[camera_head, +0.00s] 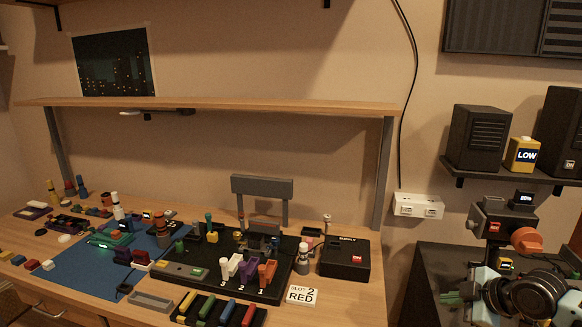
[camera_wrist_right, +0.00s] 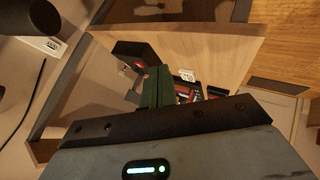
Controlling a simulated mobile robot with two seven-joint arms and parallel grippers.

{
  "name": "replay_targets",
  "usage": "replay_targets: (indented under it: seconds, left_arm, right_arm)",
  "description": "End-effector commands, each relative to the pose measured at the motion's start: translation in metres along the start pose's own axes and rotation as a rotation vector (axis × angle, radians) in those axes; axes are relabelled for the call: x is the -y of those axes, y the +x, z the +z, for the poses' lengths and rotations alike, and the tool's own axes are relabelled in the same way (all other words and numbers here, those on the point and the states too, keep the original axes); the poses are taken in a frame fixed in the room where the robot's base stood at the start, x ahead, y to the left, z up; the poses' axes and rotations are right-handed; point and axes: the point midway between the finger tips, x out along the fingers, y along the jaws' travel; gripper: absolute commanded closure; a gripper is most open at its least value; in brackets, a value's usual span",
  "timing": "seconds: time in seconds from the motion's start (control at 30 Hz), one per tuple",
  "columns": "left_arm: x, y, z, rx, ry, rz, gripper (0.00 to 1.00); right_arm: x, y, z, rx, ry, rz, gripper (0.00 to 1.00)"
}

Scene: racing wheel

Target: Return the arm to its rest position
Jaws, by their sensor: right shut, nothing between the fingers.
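My right arm (camera_head: 530,297) is at the lower right of the head view, in front of the dark cabinet beside the desk. Its right gripper (camera_head: 455,298) has green fingers pointing left, apart from the desk and its objects. In the right wrist view the green fingers (camera_wrist_right: 154,87) are together with nothing seen between them. My left gripper is not in view.
The wooden desk (camera_head: 350,300) carries a blue mat (camera_head: 75,275), a black base with coloured levers, a black box (camera_head: 345,258) and a "SLOT 2 RED" card (camera_head: 301,295). Speakers (camera_head: 478,138) and a yellow "LOW" block (camera_head: 523,155) stand on the right shelf.

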Motion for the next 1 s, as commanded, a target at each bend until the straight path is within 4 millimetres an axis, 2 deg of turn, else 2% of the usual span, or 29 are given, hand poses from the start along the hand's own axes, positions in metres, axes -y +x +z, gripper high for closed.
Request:
replay_targets:
  seconds: [0.3, 0.5, 0.77, 0.93, 1.0]
  left_arm:
    - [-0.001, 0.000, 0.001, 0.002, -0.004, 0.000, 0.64]
    - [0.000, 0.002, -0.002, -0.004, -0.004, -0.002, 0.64]
    - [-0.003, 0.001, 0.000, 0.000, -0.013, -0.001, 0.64]
    - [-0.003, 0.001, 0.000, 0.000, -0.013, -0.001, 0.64]
    - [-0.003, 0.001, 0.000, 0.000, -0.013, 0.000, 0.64]
  right_arm:
    - [0.000, 0.040, -0.042, -0.161, 0.175, 0.015, 1.00]
    - [0.007, 0.070, -0.056, -0.281, 0.386, 0.018, 1.00]
    - [0.031, 0.104, -0.049, -0.379, 0.663, 0.009, 1.00]
    - [0.053, 0.124, -0.038, -0.415, 0.824, -0.003, 1.00]
    - [0.047, 0.124, -0.030, -0.385, 0.829, 0.036, 1.00]
